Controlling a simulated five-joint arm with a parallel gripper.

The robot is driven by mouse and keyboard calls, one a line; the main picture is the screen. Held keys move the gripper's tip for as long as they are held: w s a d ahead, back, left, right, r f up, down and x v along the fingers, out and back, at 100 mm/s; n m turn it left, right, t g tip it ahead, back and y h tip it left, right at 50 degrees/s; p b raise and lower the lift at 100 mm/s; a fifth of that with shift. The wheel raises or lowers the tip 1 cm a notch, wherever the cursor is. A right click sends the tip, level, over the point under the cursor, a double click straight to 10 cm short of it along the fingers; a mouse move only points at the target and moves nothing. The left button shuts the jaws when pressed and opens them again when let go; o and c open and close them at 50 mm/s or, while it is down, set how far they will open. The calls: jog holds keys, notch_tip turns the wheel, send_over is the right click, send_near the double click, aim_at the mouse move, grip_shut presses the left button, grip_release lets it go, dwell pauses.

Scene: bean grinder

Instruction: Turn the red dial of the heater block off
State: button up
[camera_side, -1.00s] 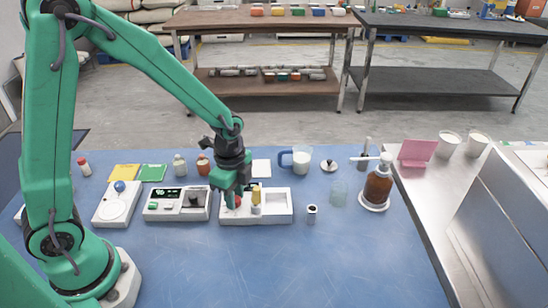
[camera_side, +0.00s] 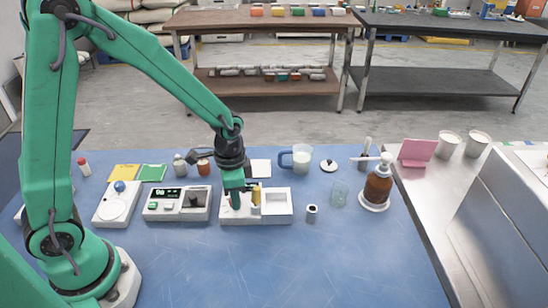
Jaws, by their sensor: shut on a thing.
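My gripper (camera_side: 236,202) points down over the left part of a white block (camera_side: 277,214) that has a square recess at its right. The red dial showed at this spot a second ago; now my fingers hide it. My gripper is shut on it, seen edge-on as a narrow shape. A yellow-topped piece with a pale base (camera_side: 256,197) stands on the block, just right of my fingers. I cannot read the dial's angle.
A white device with a lit display (camera_side: 177,204) is left of the block. A small cup (camera_side: 312,213) stands to its right. A glass jug (camera_side: 301,159) and an amber pump bottle (camera_side: 377,185) are farther right. The front blue table (camera_side: 250,265) is clear.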

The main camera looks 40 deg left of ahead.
dwell(0.4)
jog(key=o, duration=1)
jog(key=shift+r, duration=0.15)
jog(key=shift+r, duration=3.75)
jog(key=shift+r, duration=0.1)
